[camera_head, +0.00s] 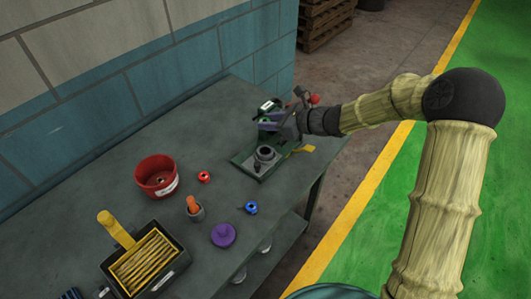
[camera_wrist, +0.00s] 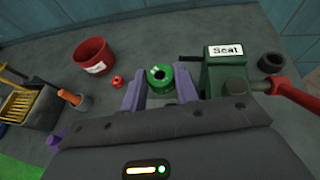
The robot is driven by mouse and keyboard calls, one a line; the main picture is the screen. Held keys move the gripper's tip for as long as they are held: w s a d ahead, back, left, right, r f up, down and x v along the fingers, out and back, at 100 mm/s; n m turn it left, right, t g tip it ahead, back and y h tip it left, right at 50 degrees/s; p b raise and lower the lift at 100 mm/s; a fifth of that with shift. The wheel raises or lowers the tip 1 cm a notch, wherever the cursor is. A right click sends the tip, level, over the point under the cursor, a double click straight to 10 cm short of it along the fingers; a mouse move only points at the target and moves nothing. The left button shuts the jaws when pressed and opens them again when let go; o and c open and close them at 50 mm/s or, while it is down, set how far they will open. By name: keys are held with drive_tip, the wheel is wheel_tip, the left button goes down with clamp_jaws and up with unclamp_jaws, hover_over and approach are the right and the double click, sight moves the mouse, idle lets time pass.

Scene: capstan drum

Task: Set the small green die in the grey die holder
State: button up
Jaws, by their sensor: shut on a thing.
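The small green die (camera_wrist: 160,77) is a round ring with a dark hole, held between the two purple fingers of my gripper (camera_wrist: 160,88). In the head view my gripper (camera_head: 267,126) is over the far side of the green base, and the die (camera_head: 263,119) shows partly at its fingertips. The grey die holder (camera_head: 264,156) is an upright round cup on the green base, nearer the camera than my gripper. The die is apart from the holder. The holder does not show in the wrist view.
A red pot (camera_head: 157,176), a red ring (camera_head: 204,177), a blue ring (camera_head: 251,208), a purple disc (camera_head: 223,235) and a black box (camera_head: 146,262) stand on the grey table.

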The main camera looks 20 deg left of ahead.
hover_over(269, 154)
drive_tip(key=f, duration=0.4)
drive_tip(key=w+f, duration=0.1)
drive_tip(key=f, duration=0.1)
drive_tip(key=shift+a, duration=0.1)
drive_tip(key=shift+f, duration=0.1)
drive_tip(key=shift+f, duration=1.85)
drive_tip(key=shift+f, duration=0.3)
